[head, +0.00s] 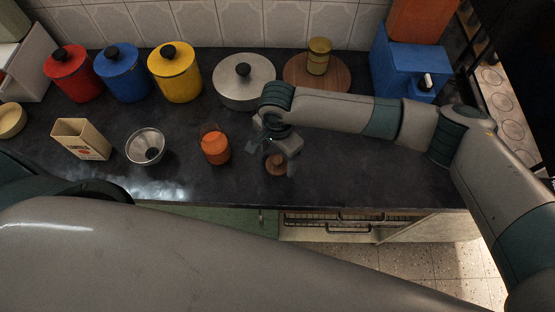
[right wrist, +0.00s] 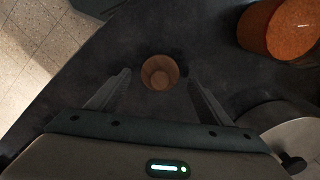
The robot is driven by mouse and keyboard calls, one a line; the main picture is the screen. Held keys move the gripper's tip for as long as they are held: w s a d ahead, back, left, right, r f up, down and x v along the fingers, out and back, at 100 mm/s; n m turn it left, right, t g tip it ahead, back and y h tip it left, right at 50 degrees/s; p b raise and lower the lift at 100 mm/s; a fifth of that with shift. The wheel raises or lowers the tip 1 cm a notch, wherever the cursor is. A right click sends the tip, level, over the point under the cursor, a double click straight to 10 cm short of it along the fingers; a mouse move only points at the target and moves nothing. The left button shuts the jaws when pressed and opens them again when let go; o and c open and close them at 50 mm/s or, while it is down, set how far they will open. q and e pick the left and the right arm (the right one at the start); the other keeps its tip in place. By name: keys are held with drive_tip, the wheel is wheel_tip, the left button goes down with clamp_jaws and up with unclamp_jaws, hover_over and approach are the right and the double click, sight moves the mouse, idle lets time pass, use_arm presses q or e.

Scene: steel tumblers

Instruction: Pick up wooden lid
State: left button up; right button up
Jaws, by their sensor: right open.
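The wooden lid (head: 275,164) is a small round brown piece lying on the dark countertop in the head view, partly hidden by my right gripper (head: 272,150). In the right wrist view the lid (right wrist: 159,72) shows as a round wooden disc with a smaller raised round in its middle. It lies just beyond and between the two fingers of my right gripper (right wrist: 158,92). The fingers are apart and nothing is between them. My left gripper is not in view.
A lidded pot (head: 243,84) and round wooden board (head: 333,80) are behind. The counter right of the lid is clear.

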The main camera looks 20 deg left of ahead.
drive_tip(key=shift+f, duration=0.9)
drive_tip(key=c, duration=1.1)
drive_tip(key=shift+r, duration=0.15)
drive_tip(key=shift+r, duration=0.6)
wheel_tip(320, 180, up, 2)
drive_tip(key=shift+a+r+b, duration=0.1)
drive_tip(key=shift+r+b, duration=0.1)
drive_tip(key=shift+b, duration=0.6)
drive_tip(key=s+d+r, duration=0.1)
drive_tip(key=d+r, duration=0.1)
drive_tip(key=d, duration=0.1)
drive_tip(key=s+d+r+b, duration=0.1)
drive_tip(key=d+r, duration=0.1)
drive_tip(key=d, duration=0.2)
drive_tip(key=s+d+r+b, duration=0.1)
drive_tip(key=d+r, duration=0.2)
drive_tip(key=d, duration=0.1)
drive_tip(key=shift+s+d+r, duration=0.1)
drive_tip(key=shift+d, duration=0.1)
